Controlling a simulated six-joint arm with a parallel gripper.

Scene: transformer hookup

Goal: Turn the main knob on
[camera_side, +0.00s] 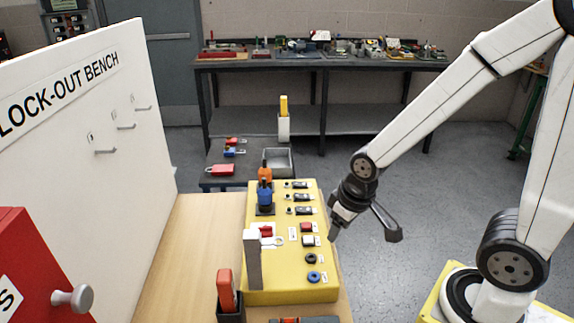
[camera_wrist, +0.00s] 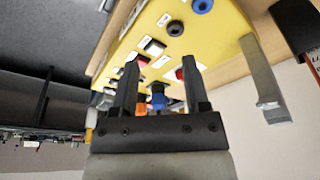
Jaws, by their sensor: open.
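The yellow panel (camera_side: 285,285) stands on the wooden bench. A red knob-like part (camera_side: 266,231) sits on a pale plate at its left middle; I cannot tell for certain that it is the main knob. In the wrist view this red part (camera_wrist: 180,73) shows beside the right-hand finger, partly hidden. My gripper (camera_side: 338,228) is by the panel's right edge in the side view, pointing down. In the wrist view my gripper (camera_wrist: 162,65) has its two dark fingers apart, with nothing held between them.
A grey upright post (camera_side: 253,260) stands at the panel's left front. Blue (camera_side: 265,196) and orange (camera_side: 265,173) parts rise at the back. Black (camera_side: 311,258) and blue (camera_side: 313,277) round parts sit at the front right. A red-handled item (camera_side: 226,288) stands in a black holder.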

